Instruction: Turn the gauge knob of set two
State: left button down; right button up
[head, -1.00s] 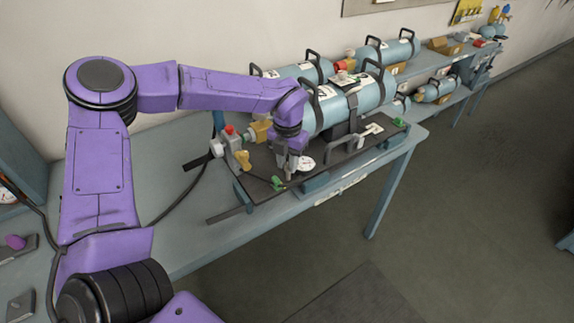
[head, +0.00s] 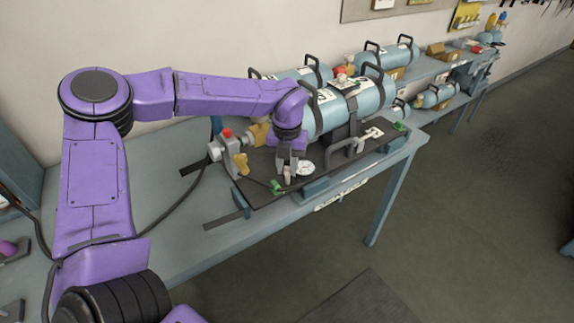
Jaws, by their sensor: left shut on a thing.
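A breathing set with a light blue cylinder (head: 369,101) lies on a dark backplate (head: 262,207) on the bench; I cannot read its number surely. My left gripper (head: 288,182) points down at the near side of the backplate, beside the white round gauge (head: 306,168). It is shut on a small part there, which seems to be the gauge knob; the fingers mostly hide it. A green piece (head: 277,187) lies just to its lower left. A grey valve block with a red cap (head: 227,133) and a yellow knob (head: 241,164) sit at the left end. My right gripper is not in view.
The bench (head: 185,238) is mostly clear at the left front. Floor is open to the right.

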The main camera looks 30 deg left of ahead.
aim_at(288, 169)
pick_arm(q)
jog(key=shift+s+f, duration=0.1)
jog(key=shift+f, duration=0.05)
jog(key=c, duration=1)
grip_release()
jog(key=shift+o, duration=0.5)
notch_tip(288, 169, up, 11)
jog(key=b, duration=0.1)
jog(key=shift+f+b, duration=0.2)
jog(key=shift+b, duration=0.1)
jog(key=shift+w, duration=0.2)
